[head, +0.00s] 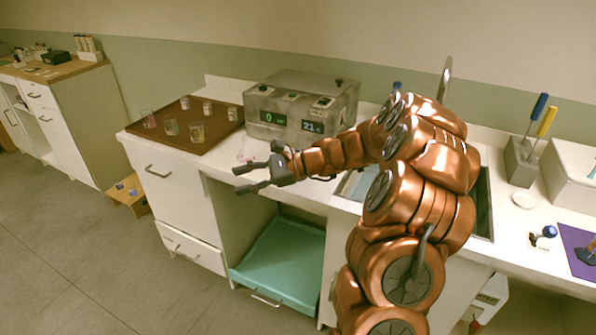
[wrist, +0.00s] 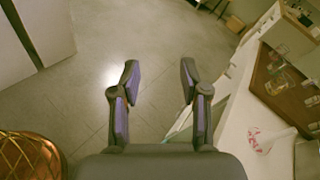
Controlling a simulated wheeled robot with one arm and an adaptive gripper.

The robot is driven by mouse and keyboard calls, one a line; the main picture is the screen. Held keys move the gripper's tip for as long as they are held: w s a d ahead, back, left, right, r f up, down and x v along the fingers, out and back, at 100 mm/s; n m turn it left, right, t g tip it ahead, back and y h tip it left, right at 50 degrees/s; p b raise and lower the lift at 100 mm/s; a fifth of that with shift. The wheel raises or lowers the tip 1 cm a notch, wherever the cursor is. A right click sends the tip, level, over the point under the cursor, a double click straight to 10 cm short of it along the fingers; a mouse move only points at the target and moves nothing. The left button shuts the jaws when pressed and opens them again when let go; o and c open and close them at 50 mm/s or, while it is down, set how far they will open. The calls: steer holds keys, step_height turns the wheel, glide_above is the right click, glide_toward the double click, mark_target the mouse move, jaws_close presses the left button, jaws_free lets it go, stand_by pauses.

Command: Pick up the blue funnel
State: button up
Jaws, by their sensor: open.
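No blue funnel can be made out for certain. A small dark blue object (head: 590,254) lies on a purple mat (head: 580,265) at the right edge of the head view, cut off by the frame, its shape unclear. Another small blue thing (head: 397,86) shows behind my arm near the sink, mostly hidden. My gripper (head: 240,180) is open and empty, over the front edge of the counter left of the sink, far from the purple mat. In the wrist view the spread fingers (wrist: 158,75) have only floor between them.
A brown tray (head: 178,143) with several glass beakers stands on the counter at left. A grey device (head: 300,108) is beside it. My arm covers part of the sink (head: 483,205). A holder (head: 520,163) with blue and yellow handled tools stands at right. A teal drawer (head: 280,262) is below.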

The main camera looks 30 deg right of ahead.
steer(key=w+d+f+m+t+h, duration=0.1)
steer(key=w+d+f+m+t, duration=0.15)
steer(key=d, duration=0.45)
steer(key=w+d+f+m+t+h, duration=0.1)
steer(key=w+d+m+t, duration=0.2)
steer(key=d, duration=0.4)
steer(key=m+t+h, duration=0.3)
steer(key=m, duration=0.3)
glide_above(319, 180)
step_height(319, 180, down, 4)
steer(key=shift+s+a+f, duration=0.1)
steer(key=shift+a, duration=0.05)
steer(key=shift+p+x, duration=0.45)
steer(key=shift+x, duration=0.45)
steer(key=p+x, duration=0.1)
steer(key=x, duration=0.1)
steer(key=p+x, duration=0.1)
steer(key=x, duration=0.1)
steer(key=shift+w+a, duration=0.2)
steer(key=shift+a, duration=0.25)
steer(key=shift+w+a, duration=0.15)
steer(key=shift+w, duration=0.3)
steer(key=shift+c, duration=0.3)
jaws_close()
